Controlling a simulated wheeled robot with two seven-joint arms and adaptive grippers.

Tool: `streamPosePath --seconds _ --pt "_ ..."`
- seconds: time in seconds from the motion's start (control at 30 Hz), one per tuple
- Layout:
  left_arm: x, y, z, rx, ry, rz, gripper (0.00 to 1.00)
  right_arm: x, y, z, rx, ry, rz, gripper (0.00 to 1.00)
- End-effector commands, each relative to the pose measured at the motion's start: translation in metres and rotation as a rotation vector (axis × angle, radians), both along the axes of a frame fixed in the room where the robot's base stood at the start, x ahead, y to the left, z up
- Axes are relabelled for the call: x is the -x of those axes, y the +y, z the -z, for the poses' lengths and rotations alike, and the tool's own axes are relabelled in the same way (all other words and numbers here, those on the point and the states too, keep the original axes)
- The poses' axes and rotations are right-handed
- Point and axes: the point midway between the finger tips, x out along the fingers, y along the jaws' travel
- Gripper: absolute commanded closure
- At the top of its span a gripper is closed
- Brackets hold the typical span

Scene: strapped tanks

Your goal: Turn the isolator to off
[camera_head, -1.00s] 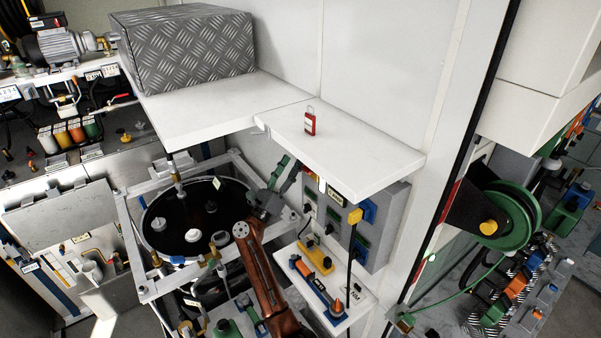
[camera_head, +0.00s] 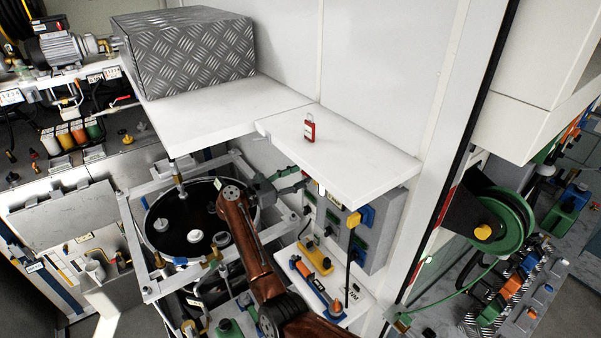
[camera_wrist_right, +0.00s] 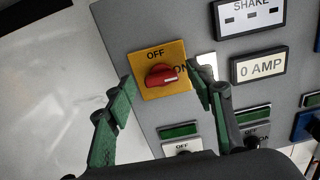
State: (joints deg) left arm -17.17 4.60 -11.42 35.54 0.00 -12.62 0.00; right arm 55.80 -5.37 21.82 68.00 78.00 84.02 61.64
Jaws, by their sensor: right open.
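The isolator is a red rotary knob (camera_wrist_right: 162,75) on a yellow plate (camera_wrist_right: 148,56), on a grey panel. The knob's handle lies roughly sideways, toward ON. In the right wrist view my right gripper (camera_wrist_right: 164,82) is open, its green-padded fingers on either side of the knob; I cannot tell whether they touch it. In the head view my right gripper (camera_head: 299,180) is at the panel, under the white shelf, which hides the isolator. My left gripper is not in view.
The white shelf (camera_head: 360,165) overhangs the panel and carries a red padlock (camera_head: 309,130). The control panel (camera_head: 378,238) has other switches and labels. The open dark tank (camera_head: 175,225) stands in its frame left of the panel. A green hose reel (camera_head: 500,220) hangs at the right.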

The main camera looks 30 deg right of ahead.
Motion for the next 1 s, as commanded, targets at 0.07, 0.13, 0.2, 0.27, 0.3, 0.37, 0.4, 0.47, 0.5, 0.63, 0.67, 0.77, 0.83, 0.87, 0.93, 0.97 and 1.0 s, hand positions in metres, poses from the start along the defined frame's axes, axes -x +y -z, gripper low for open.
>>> streamPosePath --seconds 0.07,0.13,0.2,0.27,0.3,0.37,0.4,0.47,0.5,0.63,0.67,0.77,0.83,0.87,0.93,0.97,1.0 --pt "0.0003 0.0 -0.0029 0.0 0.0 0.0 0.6 -0.0001 -0.005 0.0001 0.0 0.002 0.0 0.51" --pt "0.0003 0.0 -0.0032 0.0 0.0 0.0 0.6 -0.0002 -0.0067 0.0009 -0.001 0.002 0.0 0.51" --pt "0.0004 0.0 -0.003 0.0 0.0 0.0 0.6 -0.0003 -0.0072 0.0014 -0.001 0.002 0.0 0.51" --pt "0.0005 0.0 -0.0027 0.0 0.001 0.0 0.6 -0.0003 -0.0072 0.0016 -0.001 0.002 0.0 0.51" --pt "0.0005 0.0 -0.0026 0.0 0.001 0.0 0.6 -0.0003 -0.0072 0.0016 0.0 0.002 0.0 0.51" --pt "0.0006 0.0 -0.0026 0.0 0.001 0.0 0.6 -0.0003 -0.0072 0.0016 0.0 0.002 0.0 0.51" --pt "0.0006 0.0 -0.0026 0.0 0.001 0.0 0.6 -0.0003 -0.0072 0.0015 0.0 0.002 0.0 0.53" --pt "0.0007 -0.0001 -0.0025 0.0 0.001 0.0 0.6 -0.0003 -0.0071 0.0015 0.0 0.002 0.0 0.58" --pt "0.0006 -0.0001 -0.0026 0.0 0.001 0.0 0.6 -0.0003 -0.0071 0.0014 0.0 0.002 0.0 0.6" --pt "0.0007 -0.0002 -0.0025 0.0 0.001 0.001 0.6 -0.0003 -0.007 0.0012 0.0 0.002 0.0 0.69" --pt "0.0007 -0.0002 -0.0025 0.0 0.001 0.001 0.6 -0.0003 -0.007 0.0012 0.0 0.002 0.0 0.71" --pt "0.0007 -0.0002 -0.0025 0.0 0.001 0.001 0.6 -0.0004 -0.0069 0.0011 0.0 0.002 0.0 0.78" --pt "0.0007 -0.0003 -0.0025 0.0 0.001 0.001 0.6 -0.0004 -0.0068 0.001 0.0 0.002 0.0 0.83" --pt "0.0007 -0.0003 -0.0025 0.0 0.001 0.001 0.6 -0.0004 -0.0068 0.001 0.0 0.002 -0.001 0.85" --pt "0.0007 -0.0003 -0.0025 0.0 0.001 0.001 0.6 -0.0005 -0.0067 0.0009 0.0 0.002 -0.001 0.9" --pt "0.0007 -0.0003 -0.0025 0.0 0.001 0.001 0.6 -0.0005 -0.0067 0.0009 0.0 0.002 -0.001 0.92" --pt "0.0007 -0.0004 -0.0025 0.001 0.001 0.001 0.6 -0.0005 -0.0067 0.0009 0.0 0.002 -0.001 0.93"
